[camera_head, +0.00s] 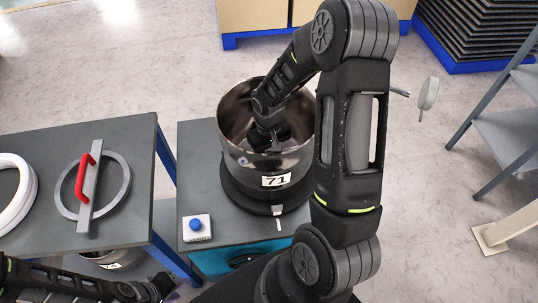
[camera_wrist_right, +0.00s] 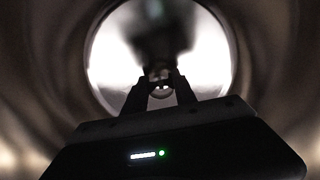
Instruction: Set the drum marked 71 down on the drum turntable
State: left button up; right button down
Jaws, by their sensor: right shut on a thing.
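The drum marked 71 (camera_head: 268,162) is a shiny steel open-topped drum, upright, with a white label on its front. It is over the black round turntable (camera_head: 240,198) on the grey table; I cannot tell whether its base touches. My right gripper (camera_head: 268,140) reaches down inside the drum. In the right wrist view, the gripper (camera_wrist_right: 160,85) is shut on a small part between its fingertips, inside the drum (camera_wrist_right: 265,60); how that part joins the drum is unclear. My left gripper (camera_head: 160,287) is low at the left, away from the drum, its fingers unclear.
A blue button on a white box (camera_head: 197,228) sits beside the turntable. The left table (camera_head: 130,135) holds a grey ring with a red-handled bar (camera_head: 85,178) and a white ring (camera_head: 14,190). Another drum (camera_head: 112,259) stands below it. Grey shelving (camera_head: 505,130) is at the right.

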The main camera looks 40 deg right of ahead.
jog(key=shift+f, duration=0.25)
dwell(0.5)
jog(key=c, duration=1.1)
grip_release()
jog(key=shift+c, duration=0.2)
jog(key=shift+o, duration=1.1)
jog(key=shift+f, duration=0.1)
notch_tip(320, 180, up, 8)
